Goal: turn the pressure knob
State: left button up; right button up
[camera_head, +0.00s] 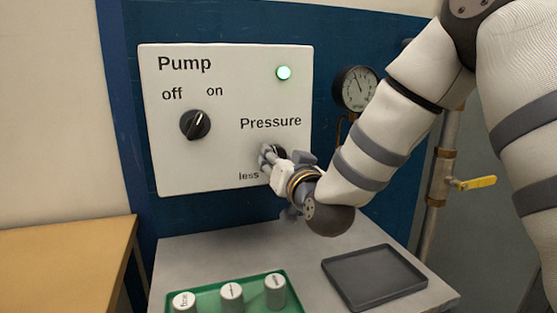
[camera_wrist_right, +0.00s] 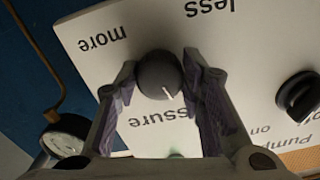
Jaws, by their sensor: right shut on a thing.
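The dark round pressure knob (camera_wrist_right: 158,75) is on the white panel (camera_head: 170,170), under the word "Pressure" and between "less" and "more". Its white pointer mark shows in the right wrist view. My right gripper (camera_head: 270,157) is at the knob, and its fingers are closed on both sides of it in the right wrist view (camera_wrist_right: 160,78). In the head view the gripper and wrist hide most of the knob and the "more" label. My left gripper is not in view.
A pressure gauge (camera_head: 355,88) is right of the panel.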

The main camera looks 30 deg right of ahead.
jog(key=o, duration=1.1)
jog(key=shift+w, duration=0.1)
jog(key=shift+o, duration=0.2)
jog(key=v, duration=0.7)
jog(key=shift+s, duration=0.3)
